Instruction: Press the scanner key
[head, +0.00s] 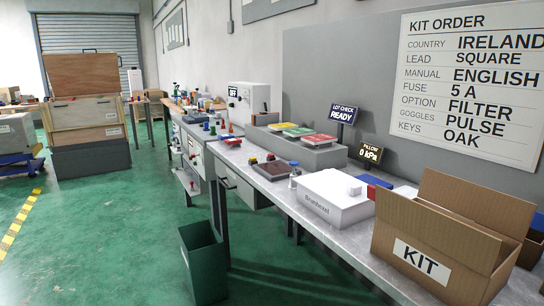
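No part that I can clearly tell as the scanner key shows in the head view. A small sign reading LOT CHECK READY (343,113) stands at the back of the bench. In front of the grey holder is a dark flat pad (274,171) with small red and yellow pieces at its back edge. A small blue-topped piece (294,169) stands right of the pad. A white box (331,201) with lettering lies nearer, with a small pale block on top. Neither of my grippers is in view.
An open KIT carton (432,250) stands at the bench's near right. A grey holder (312,157) carries green, yellow and red flat items. A PILLOW 0 kPa sign (370,153) stands behind. A green bin (203,265) is on the floor; open floor lies left.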

